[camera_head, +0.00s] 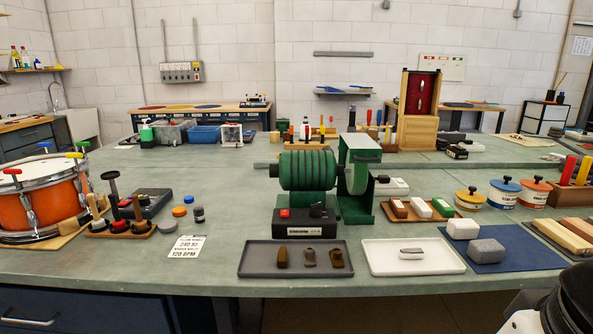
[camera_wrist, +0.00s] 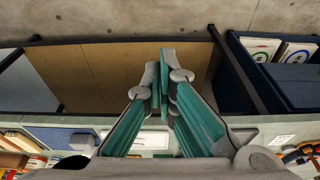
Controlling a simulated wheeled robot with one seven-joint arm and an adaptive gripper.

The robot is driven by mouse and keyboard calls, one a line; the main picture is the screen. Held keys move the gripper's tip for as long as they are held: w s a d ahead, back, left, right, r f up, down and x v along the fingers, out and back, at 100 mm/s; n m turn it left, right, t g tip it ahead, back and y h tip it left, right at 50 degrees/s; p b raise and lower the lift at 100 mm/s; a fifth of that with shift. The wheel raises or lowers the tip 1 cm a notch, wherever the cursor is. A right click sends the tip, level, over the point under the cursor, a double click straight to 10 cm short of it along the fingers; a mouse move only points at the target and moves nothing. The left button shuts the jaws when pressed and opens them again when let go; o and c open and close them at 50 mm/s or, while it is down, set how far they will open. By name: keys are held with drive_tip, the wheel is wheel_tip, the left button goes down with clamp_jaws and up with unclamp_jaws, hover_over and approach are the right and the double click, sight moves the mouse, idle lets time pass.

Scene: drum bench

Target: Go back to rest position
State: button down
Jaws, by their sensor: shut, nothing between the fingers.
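My gripper (camera_wrist: 166,62) shows in the wrist view with its teal-padded fingers together at the tips and nothing between them. It is in front of the bench edge, over a brown panel and the grey floor, apart from any object. In the head view only a black and white part of my arm shows at the lower right corner; the fingers are outside that picture.
The bench (camera_head: 130,272) carries a green drum machine (camera_head: 307,170), a dark tray (camera_head: 262,258) with several small pieces, a white tray (camera_head: 385,262) with one metal piece, a blue mat (camera_head: 480,262) with two blocks, and an orange drum (camera_head: 40,208).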

drive_tip(key=s+r+t+p, duration=0.1)
drive_tip(key=s+r+p, duration=0.2)
drive_tip(key=r+p, duration=1.1)
wheel_tip(320, 180, up, 3)
drive_tip(key=shift+t, duration=0.4)
